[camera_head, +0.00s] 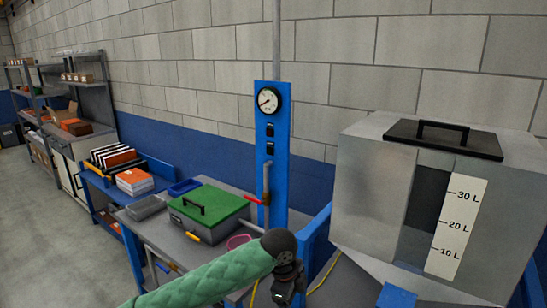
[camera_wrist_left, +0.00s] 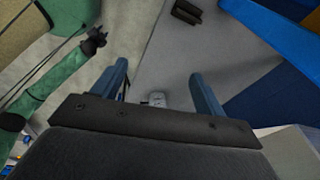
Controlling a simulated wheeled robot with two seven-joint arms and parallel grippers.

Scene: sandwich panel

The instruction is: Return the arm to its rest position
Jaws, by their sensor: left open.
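My left gripper (camera_wrist_left: 160,88) shows in the left wrist view with its two blue fingers wide apart. Nothing is between them except grey floor and a small pale object farther off, too unclear to name. In the head view a green-sleeved arm of mine comes in from the lower left and ends in a dark wrist near the bottom middle. No fingers can be made out there. A green-sleeved arm part with a dark end also shows at the left of the wrist view. I see no right gripper fingers.
A green-topped case (camera_head: 209,213) sits on a grey bench behind the arm. A blue post with a gauge (camera_head: 268,101) stands behind it. A large metal tank (camera_head: 372,190) with a litre scale (camera_head: 459,225) fills the right.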

